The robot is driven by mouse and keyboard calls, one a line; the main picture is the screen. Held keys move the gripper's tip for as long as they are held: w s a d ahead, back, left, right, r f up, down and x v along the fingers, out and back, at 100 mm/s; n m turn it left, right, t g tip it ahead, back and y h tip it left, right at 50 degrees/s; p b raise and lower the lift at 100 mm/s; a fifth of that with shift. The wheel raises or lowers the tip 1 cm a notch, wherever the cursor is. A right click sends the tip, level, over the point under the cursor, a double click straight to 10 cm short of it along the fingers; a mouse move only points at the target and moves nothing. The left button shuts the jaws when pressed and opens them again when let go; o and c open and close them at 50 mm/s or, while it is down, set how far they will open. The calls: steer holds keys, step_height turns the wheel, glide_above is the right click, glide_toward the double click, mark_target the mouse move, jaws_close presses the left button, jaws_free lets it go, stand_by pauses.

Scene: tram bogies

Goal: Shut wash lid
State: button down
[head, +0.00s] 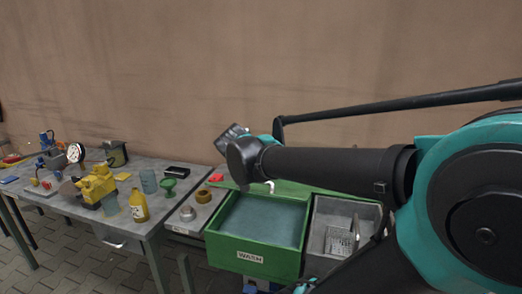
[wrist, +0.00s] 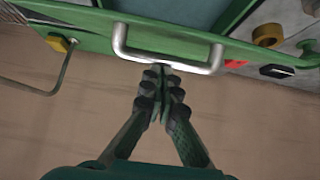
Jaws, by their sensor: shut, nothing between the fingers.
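The green wash box (head: 253,262), labelled WASH, stands on the bench with its top open and its blue-grey inside showing. A green panel, apparently the raised lid (wrist: 85,38), lies along its back edge. It carries a bright metal bar handle (wrist: 168,62). The handle also shows in the head view (head: 270,186) as a small pale piece. My gripper (wrist: 162,72) is shut and empty, with its fingertips close to the handle's bar. I cannot tell whether they touch it. In the head view my arm hides the fingers.
A grey metal bin (head: 320,215) with a perforated basket (head: 341,240) adjoins the box on the right. A brass ring (head: 203,196) and red piece (head: 216,178) lie left. The left table (head: 130,180) holds a yellow bottle (head: 138,206) and green funnel (head: 168,188). A wall (head: 200,70) stands behind.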

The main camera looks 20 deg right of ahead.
steer(key=s+a+f, duration=0.2)
steer(key=s+f, duration=0.1)
steer(key=f, duration=0.6)
steer(key=s+a+f, duration=0.2)
steer(key=s+f, duration=0.2)
steer(key=f, duration=0.5)
steer(key=shift+a, duration=0.25)
